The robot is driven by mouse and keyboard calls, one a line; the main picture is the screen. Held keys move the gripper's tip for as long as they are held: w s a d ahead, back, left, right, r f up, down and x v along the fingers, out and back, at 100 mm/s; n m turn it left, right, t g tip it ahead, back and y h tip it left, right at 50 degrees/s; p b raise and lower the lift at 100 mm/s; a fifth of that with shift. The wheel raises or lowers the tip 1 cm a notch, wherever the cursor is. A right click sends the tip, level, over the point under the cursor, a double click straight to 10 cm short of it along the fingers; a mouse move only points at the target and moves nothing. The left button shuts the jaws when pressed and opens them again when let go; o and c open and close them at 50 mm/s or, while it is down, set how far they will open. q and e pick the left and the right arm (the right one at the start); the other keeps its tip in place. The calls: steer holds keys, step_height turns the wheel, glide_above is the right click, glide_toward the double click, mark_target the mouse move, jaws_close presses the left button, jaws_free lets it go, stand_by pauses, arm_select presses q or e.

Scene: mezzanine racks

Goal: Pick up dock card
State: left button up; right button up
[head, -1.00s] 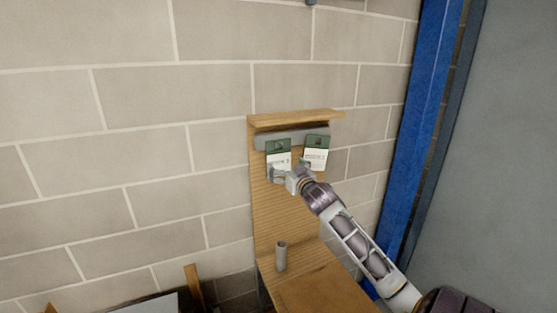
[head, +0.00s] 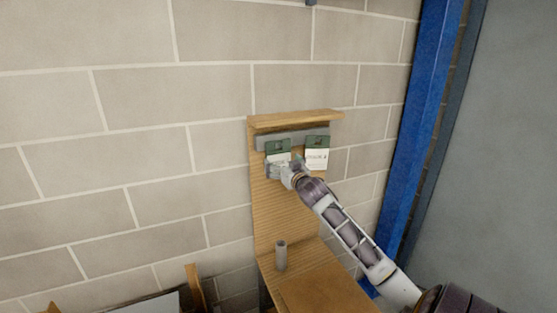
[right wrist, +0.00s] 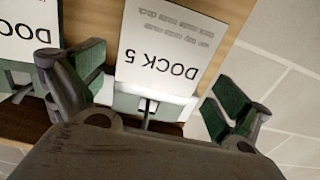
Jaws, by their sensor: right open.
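Two white dock cards with green tops hang side by side on a grey strip on a wooden board. The left card (head: 278,147) is partly covered by my right gripper (head: 280,168), which is at its lower half. In the right wrist view this card reads "DOCK 5" (right wrist: 170,50), upside down, and stands between the two green-padded fingers (right wrist: 155,85). The fingers are apart, with gaps on both sides of the card. The other card (head: 317,153) hangs to the right in the head view; its print is too small to read. My left gripper is not in view.
The wooden board (head: 268,215) has a top ledge (head: 295,119) above the cards and a shelf (head: 320,290) below. A grey cylinder (head: 281,255) stands on the shelf. A block wall (head: 170,95) is behind, and a blue post (head: 420,130) rises to the right.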

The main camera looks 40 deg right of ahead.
mark_target(279, 157)
steer(key=shift+w+d+r, duration=0.15)
steer(key=shift+w+r, duration=0.1)
steer(key=shift+w, duration=0.2)
steer(key=shift+p+x, duration=0.4)
steer(key=shift+x, duration=0.75)
steer(key=shift+f, duration=0.15)
steer(key=c, duration=0.8)
steer(key=shift+r, duration=0.6)
steer(key=shift+s+r+b, duration=0.1)
steer(key=shift+r+b, duration=0.05)
steer(key=shift+b, duration=0.15)
steer(key=b+v, duration=0.4)
steer(key=v, duration=1.4)
